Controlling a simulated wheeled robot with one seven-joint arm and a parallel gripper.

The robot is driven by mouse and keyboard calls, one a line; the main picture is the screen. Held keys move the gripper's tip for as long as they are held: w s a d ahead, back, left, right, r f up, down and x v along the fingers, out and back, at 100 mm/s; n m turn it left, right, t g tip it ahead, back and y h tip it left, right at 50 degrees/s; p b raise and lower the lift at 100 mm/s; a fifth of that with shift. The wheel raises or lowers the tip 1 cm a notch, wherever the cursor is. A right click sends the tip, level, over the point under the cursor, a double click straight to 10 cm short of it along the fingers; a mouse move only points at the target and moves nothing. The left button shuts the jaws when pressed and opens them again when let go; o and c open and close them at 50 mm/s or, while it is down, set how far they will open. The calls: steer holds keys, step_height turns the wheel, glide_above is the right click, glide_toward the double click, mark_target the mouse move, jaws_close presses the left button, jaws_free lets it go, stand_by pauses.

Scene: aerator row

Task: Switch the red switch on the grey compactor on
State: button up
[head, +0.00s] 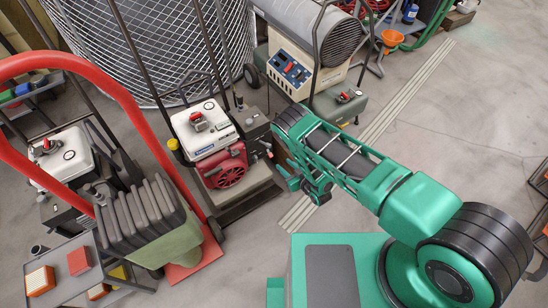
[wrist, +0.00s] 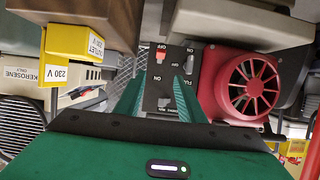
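A dark grey control panel (wrist: 172,85) faces my gripper in the wrist view, beside a red engine housing. A small red switch (wrist: 161,57) sits in its upper part, between ON and OFF labels; its exact position is too small to read. A grey switch (wrist: 188,64) is to its right and another small control (wrist: 164,104) is below. My gripper (wrist: 158,92) is open and empty, its green fingers apart in front of the panel. In the head view my gripper (head: 285,178) is beside the dark box (head: 256,126) on the red-engined machine (head: 226,168). Contact cannot be told.
A blue-panelled heater (head: 290,70) stands behind. A red hand-truck frame (head: 130,105) and another white-topped machine (head: 60,155) are at the left. Yellow 230 V boxes (wrist: 75,43) are at the upper left in the wrist view. The floor (head: 450,130) to the right is mostly clear.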

mark_target(271, 156)
steer(key=x, duration=0.4)
steer(key=f+x, duration=0.1)
steer(key=x, duration=0.7)
steer(key=shift+s+d+f, duration=0.1)
steer(key=shift+s+f, duration=0.2)
steer(key=shift+c, duration=0.2)
